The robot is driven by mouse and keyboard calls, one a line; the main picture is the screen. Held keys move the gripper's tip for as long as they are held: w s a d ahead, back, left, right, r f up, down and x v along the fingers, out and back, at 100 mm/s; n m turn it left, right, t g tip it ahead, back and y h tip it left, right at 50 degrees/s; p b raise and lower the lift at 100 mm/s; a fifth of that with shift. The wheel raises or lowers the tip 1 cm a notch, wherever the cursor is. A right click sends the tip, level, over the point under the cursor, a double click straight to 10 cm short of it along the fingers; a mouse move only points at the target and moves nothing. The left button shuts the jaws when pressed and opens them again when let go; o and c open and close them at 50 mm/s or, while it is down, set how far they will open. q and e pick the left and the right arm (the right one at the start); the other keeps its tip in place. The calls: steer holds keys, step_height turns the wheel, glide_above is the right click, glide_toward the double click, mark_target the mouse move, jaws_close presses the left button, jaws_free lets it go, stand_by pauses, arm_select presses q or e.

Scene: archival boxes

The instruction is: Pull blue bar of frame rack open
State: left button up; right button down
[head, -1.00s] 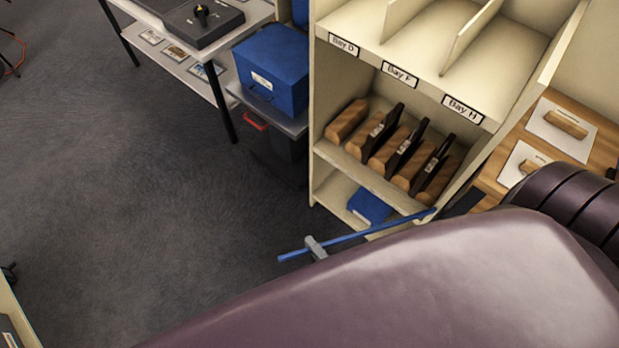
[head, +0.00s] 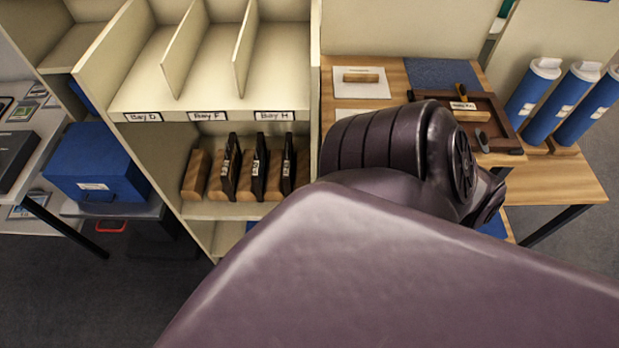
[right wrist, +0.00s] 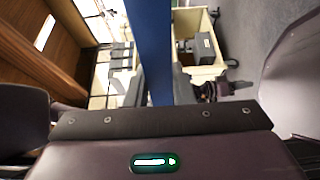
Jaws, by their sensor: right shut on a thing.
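The frame rack (head: 226,211) stands in the head view as a cream cabinet with Bay D, Bay F and Bay H labels. Several dark frames (head: 259,168) stand upright between wooden blocks on its lower shelf. In the head view my right arm covers the lower right of the rack and hides the bar. In the right wrist view the blue bar (right wrist: 156,45) runs from the top edge down to my right gripper (right wrist: 156,88), which is shut on it. My left gripper is not in view.
A blue box (head: 97,160) sits on a low stand left of the rack. A wooden table (head: 400,76) at the right holds a dark tray (head: 508,135) and cards. Several blue tubes (head: 535,95) stand beyond it. Grey floor (head: 60,290) is open at lower left.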

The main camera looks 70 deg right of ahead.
steer(key=shift+s+d, duration=0.1)
steer(key=shift+s, duration=0.1)
steer(key=c, duration=1.2)
jaws_free()
steer(key=shift+c, duration=0.2)
steer(key=b+v, duration=0.2)
steer(key=v, duration=0.5)
steer(key=shift+s+d, duration=0.2)
steer(key=shift+d, duration=0.15)
